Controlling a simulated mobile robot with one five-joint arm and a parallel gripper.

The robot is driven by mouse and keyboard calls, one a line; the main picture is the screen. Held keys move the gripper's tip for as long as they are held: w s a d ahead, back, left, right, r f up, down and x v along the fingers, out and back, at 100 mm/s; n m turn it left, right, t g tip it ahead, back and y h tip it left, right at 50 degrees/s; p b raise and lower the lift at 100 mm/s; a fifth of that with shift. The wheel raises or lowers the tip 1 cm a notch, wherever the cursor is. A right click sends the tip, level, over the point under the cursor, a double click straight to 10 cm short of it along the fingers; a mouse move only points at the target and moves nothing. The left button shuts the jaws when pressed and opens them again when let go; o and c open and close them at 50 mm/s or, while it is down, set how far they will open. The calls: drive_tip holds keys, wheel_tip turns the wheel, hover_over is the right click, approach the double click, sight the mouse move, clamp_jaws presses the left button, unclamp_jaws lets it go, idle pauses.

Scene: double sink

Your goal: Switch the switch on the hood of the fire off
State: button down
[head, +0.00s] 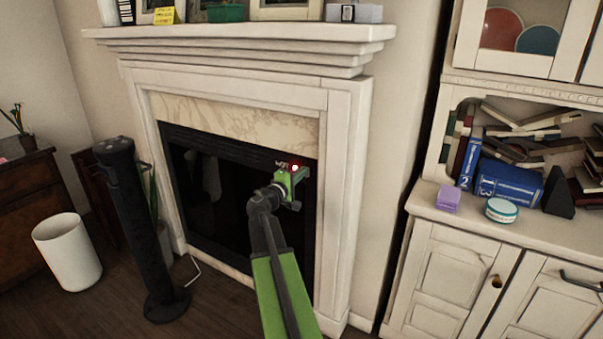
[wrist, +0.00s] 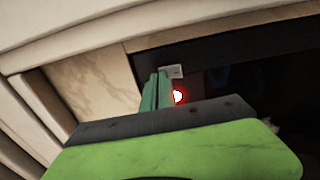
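The fire's black hood (head: 230,144) runs across the top of the opening, inside the marble surround. A small pale switch plate (wrist: 173,71) shows on the dark hood in the wrist view, just beyond my fingertips. A glowing red spot with a white centre (head: 295,168) shows at the hood's right end; it is also in the wrist view (wrist: 179,96), just right of the fingers. My green gripper (head: 291,180) is raised in front of the hood's right end. Its fingers look together and empty in the wrist view (wrist: 158,82). I cannot tell whether they touch the switch.
The white mantel (head: 240,45) juts out above and carries frames and small items. A black tower heater (head: 135,230) and a white bin (head: 68,252) stand on the left. A white cabinet (head: 450,270) stands on the right. Floor shows between the bin and heater.

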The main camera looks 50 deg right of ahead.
drive_tip(key=s+a, duration=0.2)
drive_tip(key=a, duration=1.1)
drive_tip(key=shift+s+r, duration=0.25)
drive_tip(key=shift+r, duration=0.2)
drive_tip(key=shift+a, duration=0.1)
drive_tip(key=w+a+f+t+y, duration=0.1)
drive_tip(key=w+a+f+y, duration=0.25)
drive_tip(key=a, duration=0.55)
drive_tip(key=w+a+f+t+y, duration=0.2)
drive_tip(key=w+a+f, duration=0.3)
drive_tip(key=a, duration=0.4)
drive_tip(key=s+a+f+m+g+y, duration=0.1)
drive_tip(key=s+a+f+g+y, duration=0.25)
drive_tip(key=a, duration=0.65)
drive_tip(key=s+a+f+y, duration=0.2)
drive_tip(key=a+f+y, duration=0.3)
drive_tip(key=a+f, duration=0.3)
drive_tip(key=s+a+f+m+g+y, duration=0.1)
drive_tip(key=s+a+f+g+y, duration=0.25)
drive_tip(key=a, duration=0.75)
wheel_tip(320, 180, up, 23)
drive_tip(key=t+p, duration=0.1)
drive_tip(key=p, duration=2.3)
drive_tip(key=shift+s+y+p, duration=0.15)
drive_tip(key=shift+y+p, duration=0.2)
